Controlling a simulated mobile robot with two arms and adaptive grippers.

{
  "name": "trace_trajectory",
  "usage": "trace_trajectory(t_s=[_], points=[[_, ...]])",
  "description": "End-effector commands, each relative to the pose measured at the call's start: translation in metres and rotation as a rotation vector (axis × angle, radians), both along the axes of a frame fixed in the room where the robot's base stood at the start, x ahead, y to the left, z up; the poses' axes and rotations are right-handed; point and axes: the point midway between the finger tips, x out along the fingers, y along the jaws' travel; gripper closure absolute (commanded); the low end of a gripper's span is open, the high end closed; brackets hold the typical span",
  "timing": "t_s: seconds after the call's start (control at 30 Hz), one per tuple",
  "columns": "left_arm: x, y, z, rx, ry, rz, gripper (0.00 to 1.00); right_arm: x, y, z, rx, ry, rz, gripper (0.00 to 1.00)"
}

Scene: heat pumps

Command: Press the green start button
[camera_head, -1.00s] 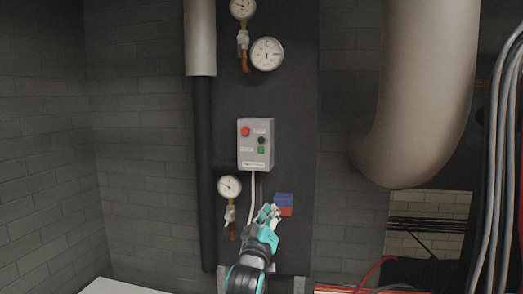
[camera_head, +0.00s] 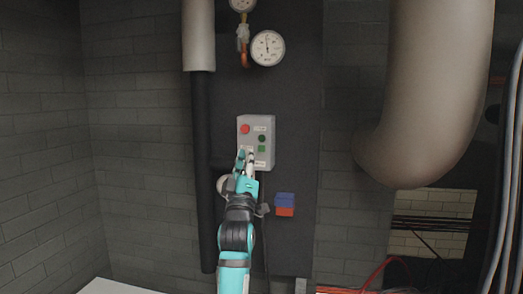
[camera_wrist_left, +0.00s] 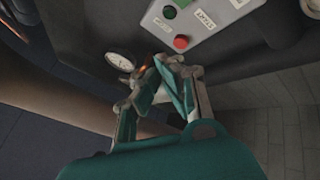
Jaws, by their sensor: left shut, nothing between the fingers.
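The grey control box (camera_head: 257,120) is mounted on the dark panel. It has a red button (camera_head: 245,129) at upper left, a dark round button (camera_head: 262,138) at right and a green button (camera_head: 262,149) below that. My left gripper (camera_head: 246,154) is shut and empty, its tips in front of the lower left of the box, left of the green button. I cannot tell whether they touch the box. In the left wrist view the box (camera_wrist_left: 218,18) and red button (camera_wrist_left: 181,42) show just above the fingers (camera_wrist_left: 172,66). My right gripper is not in view.
A gauge (camera_head: 268,47) and pipework sit above the box. A black vertical pipe (camera_head: 203,150) runs to its left, and a thick curved pipe (camera_head: 425,110) stands at right. A blue and red block (camera_head: 285,204) is below right. The panel right of the box is clear.

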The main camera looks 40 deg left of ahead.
Motion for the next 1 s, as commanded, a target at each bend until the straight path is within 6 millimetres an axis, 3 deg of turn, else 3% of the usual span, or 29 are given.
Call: trace_trajectory(t_s=[0.6, 1.0], points=[[0.066, 0.036, 0.000, 0.000, 0.001, -0.001, 1.00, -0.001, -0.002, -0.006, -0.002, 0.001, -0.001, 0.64], [0.074, 0.040, 0.000, 0.001, 0.001, 0.000, 1.00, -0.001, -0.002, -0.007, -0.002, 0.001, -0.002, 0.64]])
